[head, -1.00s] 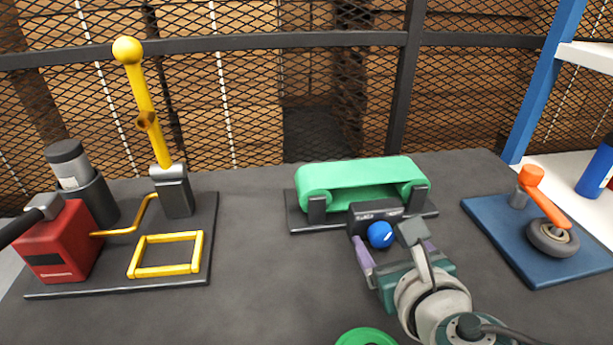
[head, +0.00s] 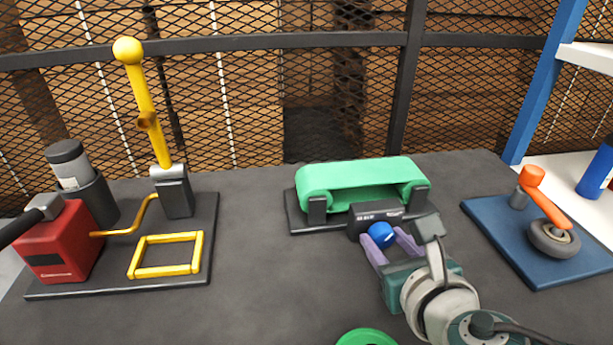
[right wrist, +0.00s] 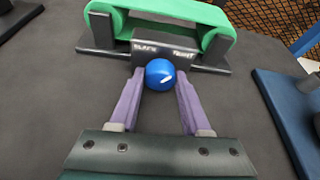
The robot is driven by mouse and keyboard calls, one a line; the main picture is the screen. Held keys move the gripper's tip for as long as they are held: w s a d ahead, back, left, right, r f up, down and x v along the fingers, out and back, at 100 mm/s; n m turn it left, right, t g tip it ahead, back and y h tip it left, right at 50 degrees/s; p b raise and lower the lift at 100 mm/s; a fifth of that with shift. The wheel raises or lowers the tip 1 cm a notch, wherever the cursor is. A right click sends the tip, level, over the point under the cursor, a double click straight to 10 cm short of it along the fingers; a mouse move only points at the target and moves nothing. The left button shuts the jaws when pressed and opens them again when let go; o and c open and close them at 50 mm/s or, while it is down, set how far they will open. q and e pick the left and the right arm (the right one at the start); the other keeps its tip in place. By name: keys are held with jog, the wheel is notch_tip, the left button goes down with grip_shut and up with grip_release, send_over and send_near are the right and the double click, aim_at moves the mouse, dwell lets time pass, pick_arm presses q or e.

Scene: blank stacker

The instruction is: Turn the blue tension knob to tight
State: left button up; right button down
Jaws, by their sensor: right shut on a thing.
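The blue tension knob (head: 382,235) is a round ball on the front of a small dark block (head: 372,214). It also shows in the right wrist view (right wrist: 159,72), with a short white mark pointing right and slightly up. The block (right wrist: 166,50) carries small white lettering that seems to read slack at left and tight at right. A green belt (head: 360,182) on a dark stand is behind it. My right gripper (head: 393,245) is shut on the knob, one purple finger on each side, also in the right wrist view (right wrist: 159,78). My left gripper is not in view.
At left, a dark plate (head: 120,287) holds a red box (head: 62,245) and a yellow lever (head: 150,110). At right, a blue plate (head: 500,225) holds a wheel (head: 552,238) and orange lever. A green ring (head: 366,337) is at the front. The table between is clear.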

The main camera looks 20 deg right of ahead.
jog(key=shift+d+f+m+y+b, duration=0.1)
jog(key=shift+m+y+b, duration=0.3)
jog(key=shift+m+y, duration=0.25)
jog(key=shift+m, duration=0.25)
jog(key=shift+c, duration=1.8)
grip_release()
jog(key=p+v, duration=0.1)
jog(key=v, duration=0.9)
jog(key=shift+p, duration=0.4)
